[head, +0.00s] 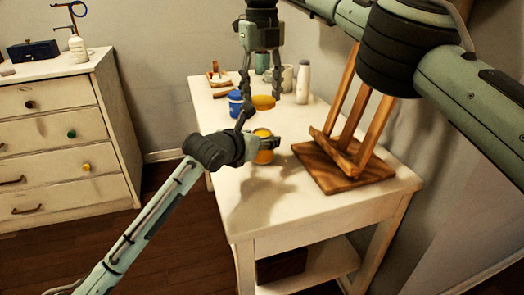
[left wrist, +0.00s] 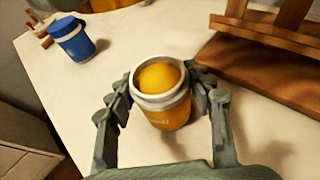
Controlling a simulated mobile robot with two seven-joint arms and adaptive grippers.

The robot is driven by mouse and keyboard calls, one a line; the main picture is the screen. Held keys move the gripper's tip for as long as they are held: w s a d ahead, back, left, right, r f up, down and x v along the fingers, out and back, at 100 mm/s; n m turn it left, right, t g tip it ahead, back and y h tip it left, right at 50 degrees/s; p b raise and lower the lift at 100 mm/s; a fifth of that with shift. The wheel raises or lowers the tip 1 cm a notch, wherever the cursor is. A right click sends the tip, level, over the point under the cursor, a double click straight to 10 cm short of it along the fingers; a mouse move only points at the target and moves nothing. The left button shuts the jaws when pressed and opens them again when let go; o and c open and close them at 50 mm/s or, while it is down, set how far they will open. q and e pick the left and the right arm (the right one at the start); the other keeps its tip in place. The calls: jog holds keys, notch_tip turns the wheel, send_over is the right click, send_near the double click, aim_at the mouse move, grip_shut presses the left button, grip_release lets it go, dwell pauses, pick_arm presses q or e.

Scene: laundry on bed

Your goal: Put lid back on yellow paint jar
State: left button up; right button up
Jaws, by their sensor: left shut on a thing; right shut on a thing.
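The yellow paint jar (head: 265,156) stands upright near the middle of the table. It has no lid on, and yellow paint shows inside its pale rim in the left wrist view (left wrist: 160,110). My left gripper (head: 262,146) is shut around the jar, with one finger on each side. My right gripper (head: 261,97) points down from above, farther back, shut on the yellow lid (head: 263,103). The lid is apart from the jar, behind it in the head view. I cannot tell exactly how high the lid is above the table.
A blue jar (head: 235,103) stands left of the lid; it also shows in the left wrist view (left wrist: 72,40). A wooden easel (head: 345,160) stands to the right. A white bottle (head: 303,82) and cups are at the back. The table's (head: 275,215) front is clear.

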pick_arm(q)
grip_shut()
pick_arm(e)
send_over(262, 135)
jog(key=shift+f, duration=2.45)
jog(key=shift+f, duration=0.1)
jog(key=shift+f, duration=0.8)
jog(key=shift+f, duration=0.45)
pick_arm(q)
jog(key=shift+s+r, duration=0.1)
jog(key=shift+r, duration=0.05)
pick_arm(e)
jog(key=shift+o, duration=0.3)
jog(key=shift+f, duration=0.5)
jog(key=shift+c, duration=0.6)
pick_arm(q)
jog(key=shift+r, duration=0.1)
